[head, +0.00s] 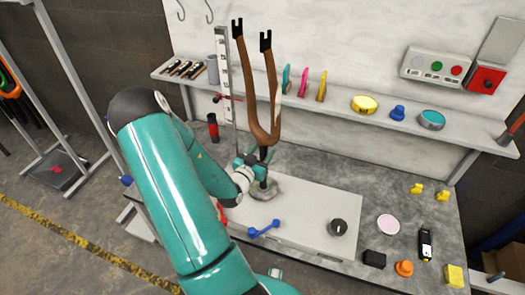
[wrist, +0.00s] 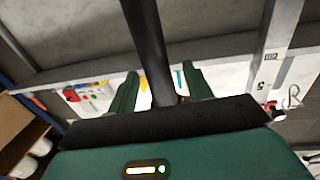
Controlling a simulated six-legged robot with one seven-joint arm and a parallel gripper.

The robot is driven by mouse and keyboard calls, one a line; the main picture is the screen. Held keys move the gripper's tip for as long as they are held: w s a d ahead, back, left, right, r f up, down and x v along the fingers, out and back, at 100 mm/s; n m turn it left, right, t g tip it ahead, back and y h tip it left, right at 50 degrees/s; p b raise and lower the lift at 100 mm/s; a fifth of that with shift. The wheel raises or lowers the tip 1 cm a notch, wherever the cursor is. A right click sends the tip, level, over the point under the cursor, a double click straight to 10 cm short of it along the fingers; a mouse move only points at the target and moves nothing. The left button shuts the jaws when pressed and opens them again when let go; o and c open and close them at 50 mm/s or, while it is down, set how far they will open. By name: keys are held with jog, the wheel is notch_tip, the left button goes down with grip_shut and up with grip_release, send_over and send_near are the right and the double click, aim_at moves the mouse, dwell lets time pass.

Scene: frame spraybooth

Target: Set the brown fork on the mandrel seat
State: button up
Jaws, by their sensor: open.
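The brown fork (head: 262,125) stands with its crown low and its two legs up, black tips at the top. Its black lower tube (head: 262,172) runs down to a rounded grey seat (head: 268,189) on the pale block; I take this as the mandrel seat. My gripper (head: 252,163) is at the lower tube, just below the crown. In the wrist view my open gripper (wrist: 161,82) has one green finger on each side of a dark tube (wrist: 148,45). Whether a finger touches the tube is unclear. My wrist partly hides the tube's foot.
A shelf (head: 330,112) with small parts runs behind the fork. A ruler post (head: 224,75) stands close left. Several small items lie on the right bench.

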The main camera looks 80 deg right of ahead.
jog(key=v, duration=1.3)
